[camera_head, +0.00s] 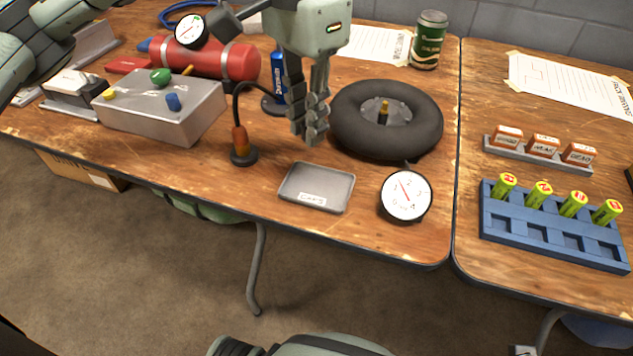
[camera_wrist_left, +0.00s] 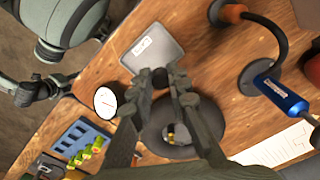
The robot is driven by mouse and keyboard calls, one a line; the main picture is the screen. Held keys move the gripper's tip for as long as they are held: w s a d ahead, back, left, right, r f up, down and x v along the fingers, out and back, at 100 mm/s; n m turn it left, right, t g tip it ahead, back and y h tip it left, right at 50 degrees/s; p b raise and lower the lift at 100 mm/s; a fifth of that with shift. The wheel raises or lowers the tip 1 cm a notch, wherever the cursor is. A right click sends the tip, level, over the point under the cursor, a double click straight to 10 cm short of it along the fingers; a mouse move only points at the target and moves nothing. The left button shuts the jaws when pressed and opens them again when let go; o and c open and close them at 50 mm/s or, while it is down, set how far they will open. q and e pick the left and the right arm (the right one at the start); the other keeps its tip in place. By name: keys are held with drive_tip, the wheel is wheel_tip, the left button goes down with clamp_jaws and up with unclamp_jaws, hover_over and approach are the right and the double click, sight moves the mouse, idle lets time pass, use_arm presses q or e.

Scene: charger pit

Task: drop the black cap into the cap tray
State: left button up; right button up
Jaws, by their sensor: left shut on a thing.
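My left gripper (camera_head: 312,138) is shut on the small black cap, which shows as a dark round piece (camera_wrist_left: 160,77) between the fingertips in the left wrist view. In the head view the fingers hide the cap. The gripper points down above the table, between the black tyre (camera_head: 428,132) and the cap tray. The cap tray (camera_head: 318,180) is a shallow grey tray with a "CAPS" label, lying empty on the wooden table. It also shows in the left wrist view (camera_wrist_left: 158,52). The tray lies nearer the table's front edge than the gripper. My right gripper is not in view.
A dial gauge (camera_head: 405,195) lies right of the tray. A black hose with an orange grip (camera_head: 240,140) stands to its left. A blue canister (camera_head: 278,72) stands behind the gripper. A grey control box (camera_head: 160,115) and red tank (camera_head: 225,62) are farther left.

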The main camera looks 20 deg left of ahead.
use_arm(q)
drive_tip(key=shift+f+b, duration=0.35)
drive_tip(key=shift+f, duration=1.2)
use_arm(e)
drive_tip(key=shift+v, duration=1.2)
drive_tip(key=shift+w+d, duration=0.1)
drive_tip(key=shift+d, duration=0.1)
use_arm(q)
drive_tip(key=o, duration=0.8)
drive_tip(key=shift+w+r, duration=0.1)
wheel_tip(320, 180, up, 12)
drive_tip(key=shift+f, duration=0.1)
